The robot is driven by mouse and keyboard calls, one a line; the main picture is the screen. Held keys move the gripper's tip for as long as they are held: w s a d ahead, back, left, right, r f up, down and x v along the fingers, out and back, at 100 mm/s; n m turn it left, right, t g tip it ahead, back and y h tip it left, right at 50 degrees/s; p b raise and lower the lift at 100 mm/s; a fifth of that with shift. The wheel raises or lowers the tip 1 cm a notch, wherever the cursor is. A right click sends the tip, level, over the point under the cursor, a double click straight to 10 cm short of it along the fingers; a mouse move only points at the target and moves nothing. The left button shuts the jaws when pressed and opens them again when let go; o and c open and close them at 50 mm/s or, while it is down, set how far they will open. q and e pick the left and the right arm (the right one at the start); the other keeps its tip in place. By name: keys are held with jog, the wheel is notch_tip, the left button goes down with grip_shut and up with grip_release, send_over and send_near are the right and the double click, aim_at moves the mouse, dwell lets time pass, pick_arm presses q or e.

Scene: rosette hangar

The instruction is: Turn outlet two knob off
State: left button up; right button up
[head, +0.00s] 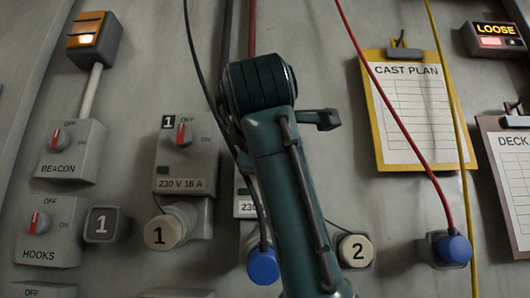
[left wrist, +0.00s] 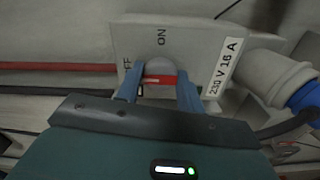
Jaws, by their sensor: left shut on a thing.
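The outlet two knob (left wrist: 155,65) is a grey dial with a red bar on the grey "230 V 16 A" box (left wrist: 200,40). In the left wrist view the blue fingers of my left gripper (left wrist: 158,92) are shut on it, one on each side. ON is printed above it and a partly hidden OFF to its left. The red bar lies roughly level in that view, along the OFF side. In the head view my arm hides the knob and gripper; only a strip of the box (head: 245,207) shows. My right gripper is not in view.
A blue plug (head: 263,265) sits below the box, with a hanging "2" cap (head: 356,251) to the right. Outlet one (head: 185,150), the BEACON (head: 72,152) and HOOKS (head: 50,230) switches are left. Red, dark and yellow cables hang along the wall near a clipboard (head: 410,110).

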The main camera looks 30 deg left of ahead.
pick_arm(q)
jog(key=o, duration=1)
jog(key=b+v, duration=0.2)
jog(key=v, duration=1.1)
jog(key=shift+s, duration=0.15)
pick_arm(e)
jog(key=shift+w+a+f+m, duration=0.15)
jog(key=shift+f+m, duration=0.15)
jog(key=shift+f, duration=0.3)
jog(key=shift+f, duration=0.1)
